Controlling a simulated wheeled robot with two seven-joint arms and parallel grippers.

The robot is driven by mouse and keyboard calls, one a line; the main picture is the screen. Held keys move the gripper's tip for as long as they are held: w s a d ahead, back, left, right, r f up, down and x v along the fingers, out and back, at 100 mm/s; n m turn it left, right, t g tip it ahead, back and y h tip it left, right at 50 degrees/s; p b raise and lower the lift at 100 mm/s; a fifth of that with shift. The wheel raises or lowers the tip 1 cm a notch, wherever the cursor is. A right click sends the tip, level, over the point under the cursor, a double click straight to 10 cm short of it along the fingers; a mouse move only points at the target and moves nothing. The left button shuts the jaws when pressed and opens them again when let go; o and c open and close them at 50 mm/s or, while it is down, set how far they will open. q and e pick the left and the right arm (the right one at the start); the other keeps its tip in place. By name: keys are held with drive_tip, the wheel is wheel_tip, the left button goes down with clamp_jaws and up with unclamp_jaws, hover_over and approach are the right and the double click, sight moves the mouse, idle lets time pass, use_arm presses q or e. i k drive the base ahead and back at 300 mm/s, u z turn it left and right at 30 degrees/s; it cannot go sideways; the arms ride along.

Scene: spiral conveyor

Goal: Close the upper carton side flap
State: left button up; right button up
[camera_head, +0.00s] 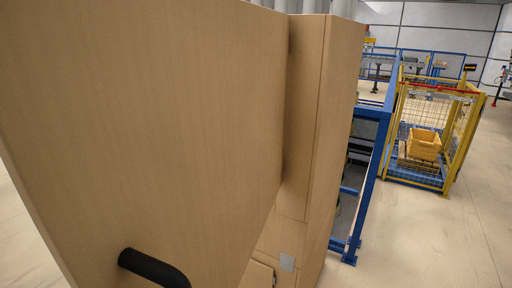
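A large tan carton panel (150,120) fills the left and middle of the head view, very close and tilted. It may be the upper side flap, but I cannot tell for sure. Neither of my grippers shows. The panel hides most of the carton.
A blue metal frame (374,165) stands right beside the carton. Further right is a yellow and blue mesh cage (430,130) holding a yellow crate (424,144). Pale floor (430,240) is clear at the lower right. Blue fencing (440,62) runs along the back.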

sight(142, 142)
drive_tip(key=u, duration=0.95)
drive_tip(key=k, duration=0.9)
drive_tip(key=z, duration=0.7)
